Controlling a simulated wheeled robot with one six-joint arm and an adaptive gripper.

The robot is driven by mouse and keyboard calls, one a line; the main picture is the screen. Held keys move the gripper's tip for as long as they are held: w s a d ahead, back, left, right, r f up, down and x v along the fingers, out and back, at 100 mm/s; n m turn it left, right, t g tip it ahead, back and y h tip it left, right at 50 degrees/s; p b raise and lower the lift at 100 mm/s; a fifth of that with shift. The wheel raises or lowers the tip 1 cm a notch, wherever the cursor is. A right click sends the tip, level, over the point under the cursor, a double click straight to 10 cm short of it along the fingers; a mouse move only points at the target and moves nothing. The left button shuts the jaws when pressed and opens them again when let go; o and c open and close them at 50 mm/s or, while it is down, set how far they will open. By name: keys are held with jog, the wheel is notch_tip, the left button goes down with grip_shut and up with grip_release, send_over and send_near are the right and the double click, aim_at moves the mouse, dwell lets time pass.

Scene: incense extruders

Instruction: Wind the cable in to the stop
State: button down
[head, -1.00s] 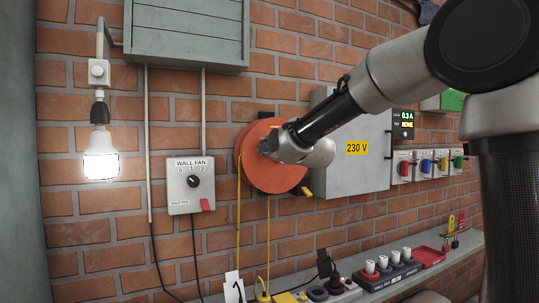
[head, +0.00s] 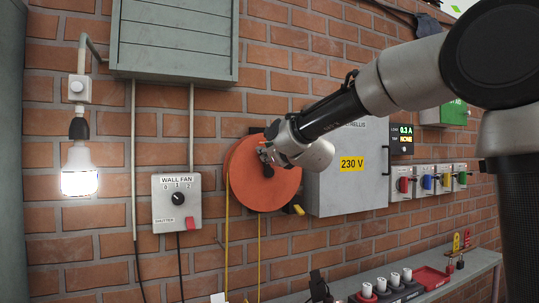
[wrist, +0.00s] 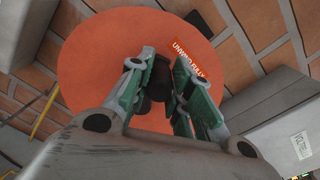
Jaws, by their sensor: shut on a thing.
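The cable reel (head: 262,190) is a round orange drum on the brick wall, with a yellow cable (head: 227,215) hanging from its left side. A second yellow strand hangs below the drum. My gripper (head: 266,154) is at the upper middle of the drum's face. In the wrist view, my gripper (wrist: 160,82) is shut on a dark crank knob (wrist: 159,76) in front of the orange face (wrist: 90,60). A label reading "UNWIND FULLY" (wrist: 189,58) is beside the fingers. The cable's lower end and any stop on it are out of view or too small to tell.
A grey 230 V cabinet (head: 349,190) stands close right of the reel, with a small yellow piece (head: 298,209) between. A wall fan switch (head: 177,203) and lit lamp (head: 79,180) are left. A bench with sockets (head: 395,287) runs below.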

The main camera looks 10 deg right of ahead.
jog(key=shift+d+r, duration=0.1)
jog(key=shift+d, duration=0.05)
dwell(0.4)
jog(key=c, duration=1.3)
grip_release()
jog(key=shift+o, duration=0.2)
jog(key=v, duration=1.2)
